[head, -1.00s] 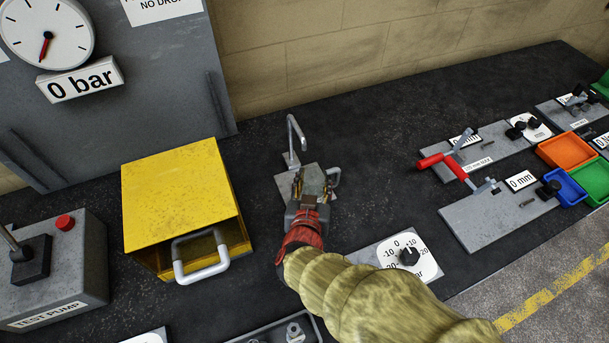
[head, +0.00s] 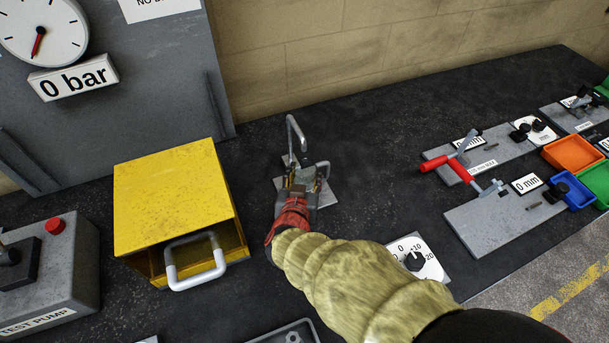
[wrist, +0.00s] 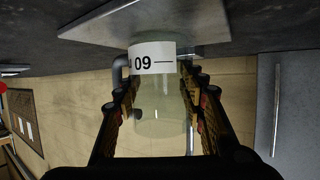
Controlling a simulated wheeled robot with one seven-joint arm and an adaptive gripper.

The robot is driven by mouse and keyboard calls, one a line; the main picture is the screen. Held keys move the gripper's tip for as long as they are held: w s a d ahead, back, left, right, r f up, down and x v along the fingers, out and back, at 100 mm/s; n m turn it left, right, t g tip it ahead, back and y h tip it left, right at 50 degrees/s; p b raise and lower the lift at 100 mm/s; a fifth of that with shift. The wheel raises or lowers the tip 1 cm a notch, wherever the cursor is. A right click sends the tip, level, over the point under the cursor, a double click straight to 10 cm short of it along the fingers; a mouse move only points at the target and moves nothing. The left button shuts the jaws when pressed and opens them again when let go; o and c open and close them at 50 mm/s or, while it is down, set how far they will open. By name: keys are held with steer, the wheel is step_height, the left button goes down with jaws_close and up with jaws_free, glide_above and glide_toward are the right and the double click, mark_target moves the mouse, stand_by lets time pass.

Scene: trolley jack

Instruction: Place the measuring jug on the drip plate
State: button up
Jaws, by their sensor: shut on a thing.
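The measuring jug (wrist: 160,98) is clear, with a white "09" label and a grey handle at its left in the wrist view. My gripper (head: 304,186) is shut on the jug, with a finger on each side. In the head view the jug (head: 306,176) is mostly hidden by my gripper. The drip plate (head: 329,196) is a grey square under and around the jug, below a bent metal pipe. In the inverted wrist view the drip plate (wrist: 100,20) lies right at the jug's base. I cannot tell whether they touch.
The bent pipe (head: 291,130) rises just behind the jug. A yellow box (head: 170,195) with a grey handle stands to the left. A dial plate (head: 418,258) lies near my forearm at the right. The bench between the pipe and the red-handled clamp (head: 447,163) is clear.

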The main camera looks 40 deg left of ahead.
steer(key=shift+f, duration=0.2)
steer(key=o, duration=1.2)
steer(key=shift+s+d+r, duration=0.1)
steer(key=shift+s+r, duration=0.1)
steer(key=shift+r, duration=0.1)
steer(key=p+v, duration=0.4)
steer(key=v, duration=0.7)
steer(key=shift+s+d, duration=0.2)
steer(key=shift+s, duration=0.05)
